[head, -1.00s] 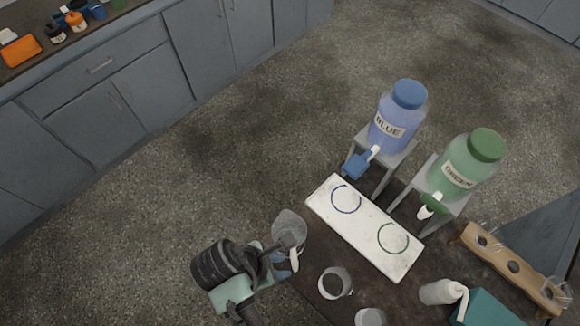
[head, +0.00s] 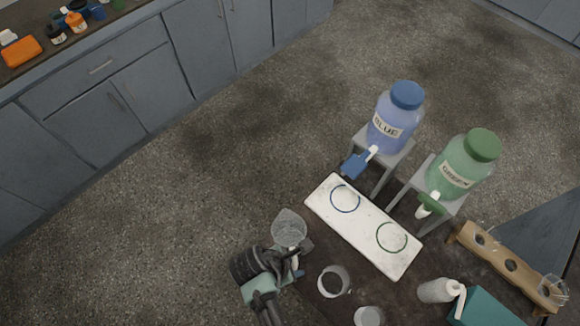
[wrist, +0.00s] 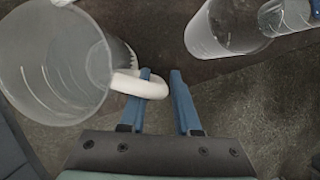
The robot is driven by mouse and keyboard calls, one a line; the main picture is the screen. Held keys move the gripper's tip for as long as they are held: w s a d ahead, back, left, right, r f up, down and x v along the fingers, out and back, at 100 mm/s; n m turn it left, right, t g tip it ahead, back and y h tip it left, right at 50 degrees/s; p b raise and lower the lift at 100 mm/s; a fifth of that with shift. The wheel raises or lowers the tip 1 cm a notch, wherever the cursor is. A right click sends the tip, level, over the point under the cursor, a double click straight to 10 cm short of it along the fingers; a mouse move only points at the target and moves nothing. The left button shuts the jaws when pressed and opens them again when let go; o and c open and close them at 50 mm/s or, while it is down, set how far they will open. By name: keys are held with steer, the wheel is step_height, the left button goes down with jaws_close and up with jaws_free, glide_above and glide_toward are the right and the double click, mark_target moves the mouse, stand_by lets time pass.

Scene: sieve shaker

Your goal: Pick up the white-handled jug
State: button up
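The clear jug with a white handle (head: 289,231) stands at the table's left edge in the head view, just beyond my gripper (head: 296,270). In the wrist view the jug (wrist: 55,65) fills the upper left, and its white handle (wrist: 140,84) points right. My gripper (wrist: 163,100) has its two blue fingers apart. Whether the left finger passes through the handle loop is hidden.
Another clear vessel (head: 334,281) stands close right of my gripper, with one more (head: 368,316) nearer. A white board (head: 365,226) with blue and green rings lies behind. Blue (head: 397,122) and green (head: 463,170) dispensers stand beyond it. A white bottle (head: 437,291) and wooden rack (head: 510,265) are right.

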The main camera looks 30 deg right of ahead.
jaws_close()
stand_by(1.4)
